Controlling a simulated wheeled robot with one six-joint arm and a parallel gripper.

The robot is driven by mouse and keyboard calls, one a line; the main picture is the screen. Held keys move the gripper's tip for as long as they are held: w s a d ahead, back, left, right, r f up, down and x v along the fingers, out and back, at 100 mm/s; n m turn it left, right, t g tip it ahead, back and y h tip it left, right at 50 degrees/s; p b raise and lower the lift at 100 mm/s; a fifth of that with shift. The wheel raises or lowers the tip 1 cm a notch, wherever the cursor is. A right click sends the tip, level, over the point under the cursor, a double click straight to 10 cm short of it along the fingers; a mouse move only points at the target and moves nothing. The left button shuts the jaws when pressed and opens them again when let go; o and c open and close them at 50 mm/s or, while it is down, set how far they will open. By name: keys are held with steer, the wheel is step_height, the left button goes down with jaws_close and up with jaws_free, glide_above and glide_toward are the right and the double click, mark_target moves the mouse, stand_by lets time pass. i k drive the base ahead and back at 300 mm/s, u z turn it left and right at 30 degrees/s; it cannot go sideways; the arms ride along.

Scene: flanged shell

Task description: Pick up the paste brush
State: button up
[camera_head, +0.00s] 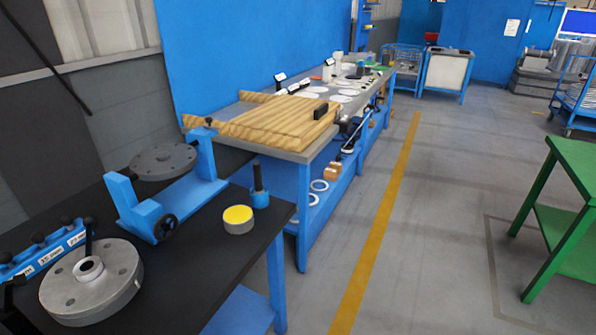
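A black upright handle (258,177) stands in a small blue cup (260,199) near the right corner of the dark table; it looks like the paste brush, but its bristles are hidden. A round tin with a yellow top (238,219) stands just left of and in front of the cup, apart from it. My gripper cannot be made out in this view.
A grey flanged part (92,283) lies at the front left of the dark table (190,290). A blue stand (170,205) with a flange disc is behind. A bench with wooden boards (280,122) adjoins beyond. Floor right of the yellow line (375,240) is clear up to the green table (570,215).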

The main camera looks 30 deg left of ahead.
mark_target(258, 190)
steer(key=u, duration=0.25)
steer(key=i, duration=0.9)
steer(key=u, duration=1.15)
steer(key=i, duration=0.75)
steer(key=u, duration=0.65)
